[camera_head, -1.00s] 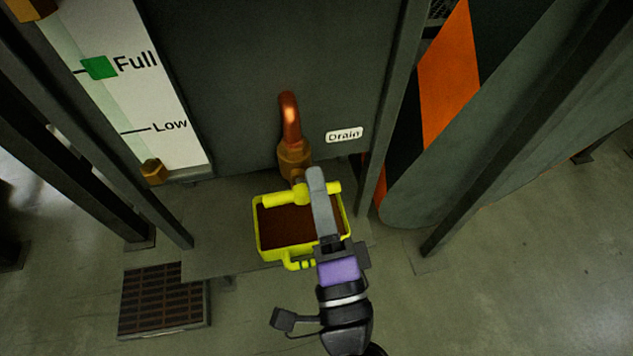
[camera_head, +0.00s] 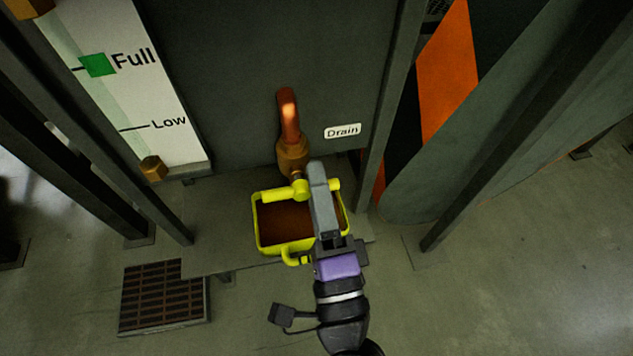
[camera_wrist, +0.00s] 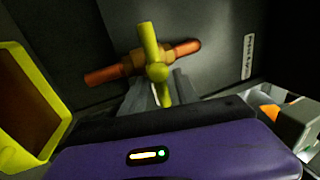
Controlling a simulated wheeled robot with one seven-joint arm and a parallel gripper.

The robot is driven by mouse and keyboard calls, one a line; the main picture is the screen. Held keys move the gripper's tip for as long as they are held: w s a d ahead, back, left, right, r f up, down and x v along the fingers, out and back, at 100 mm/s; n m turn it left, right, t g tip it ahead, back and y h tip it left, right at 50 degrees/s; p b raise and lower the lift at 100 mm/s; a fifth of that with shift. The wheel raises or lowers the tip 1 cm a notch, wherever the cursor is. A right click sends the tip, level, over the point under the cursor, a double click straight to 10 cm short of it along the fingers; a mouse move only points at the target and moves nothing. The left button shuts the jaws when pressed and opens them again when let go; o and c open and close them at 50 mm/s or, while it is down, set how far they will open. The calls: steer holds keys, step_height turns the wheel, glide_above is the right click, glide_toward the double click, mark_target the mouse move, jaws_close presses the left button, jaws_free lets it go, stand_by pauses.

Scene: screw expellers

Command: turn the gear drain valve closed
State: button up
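The drain valve has a yellow T-bar handle (camera_head: 300,189) below a copper elbow pipe (camera_head: 290,118), beside the "Drain" label (camera_head: 343,131). In the head view the bar lies roughly crosswise. My gripper (camera_head: 318,178) reaches over its right part, and the bar's end shows past the fingers. In the wrist view the handle (camera_wrist: 151,50) stands nearly upright in front of the copper pipe (camera_wrist: 108,75). My gripper's fingers (camera_wrist: 162,92) lie on both sides of its lower end. I cannot tell whether they press on it.
A yellow container (camera_head: 258,232) with brown contents sits under the valve, close to my gripper. Metal posts (camera_head: 395,100) stand on both sides. A floor grate (camera_head: 165,297) lies at lower left. A level gauge (camera_head: 120,75) is at upper left.

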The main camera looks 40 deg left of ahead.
steer(key=b+v, duration=0.3)
steer(key=v, duration=0.4)
steer(key=shift+s+d+b, duration=0.2)
steer(key=shift+d+b, duration=0.1)
steer(key=shift+b, duration=0.05)
steer(key=shift+f, duration=0.1)
